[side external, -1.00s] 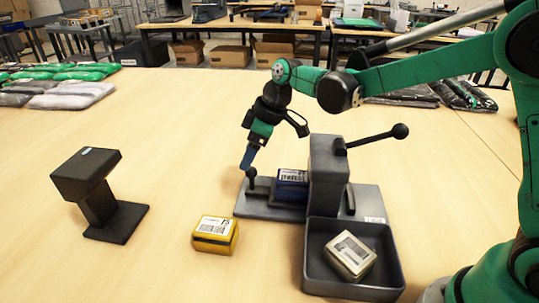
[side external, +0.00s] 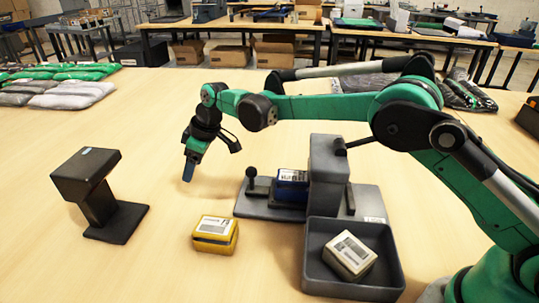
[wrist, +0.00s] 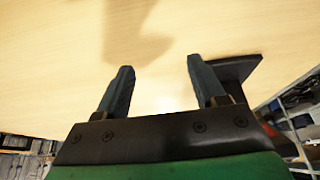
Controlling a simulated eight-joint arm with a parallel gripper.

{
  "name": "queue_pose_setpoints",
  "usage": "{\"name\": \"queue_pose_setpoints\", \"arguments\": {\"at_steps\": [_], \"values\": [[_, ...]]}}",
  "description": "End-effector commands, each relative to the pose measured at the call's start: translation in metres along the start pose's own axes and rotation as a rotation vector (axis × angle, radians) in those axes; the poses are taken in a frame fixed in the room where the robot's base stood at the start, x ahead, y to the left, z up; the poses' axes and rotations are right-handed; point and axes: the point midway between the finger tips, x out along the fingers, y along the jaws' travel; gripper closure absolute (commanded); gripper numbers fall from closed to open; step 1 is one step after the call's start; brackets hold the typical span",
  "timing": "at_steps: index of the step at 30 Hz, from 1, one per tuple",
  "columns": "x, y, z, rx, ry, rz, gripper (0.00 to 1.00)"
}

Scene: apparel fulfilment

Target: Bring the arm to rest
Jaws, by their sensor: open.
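My gripper (side external: 188,170) hangs above the bare table to the left of the grey press-like fixture (side external: 328,165), fingers pointing down. In the wrist view my gripper (wrist: 155,85) shows two dark fingers spread apart with only table between them. It is open and empty. The green arm reaches in from the right side of the side view.
A blue labelled box (side external: 292,187) sits in the fixture. A yellow box (side external: 215,232) lies in front of it. A grey tray (side external: 315,275) holds a pale labelled box (side external: 349,254). A black stand (side external: 100,200) is at left. Bagged garments (side external: 65,93) lie at far left.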

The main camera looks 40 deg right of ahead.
Motion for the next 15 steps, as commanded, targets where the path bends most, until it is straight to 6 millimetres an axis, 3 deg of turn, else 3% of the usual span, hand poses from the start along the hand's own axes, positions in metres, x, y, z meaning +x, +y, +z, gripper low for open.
{"name": "queue_pose_setpoints", "arguments": {"at_steps": [9, 15], "values": [[-0.047, 0.001, 0.002, 0.002, -0.001, 0.001, 0.37], [-0.064, 0.001, 0.002, 0.002, 0.000, 0.000, 0.37]]}}
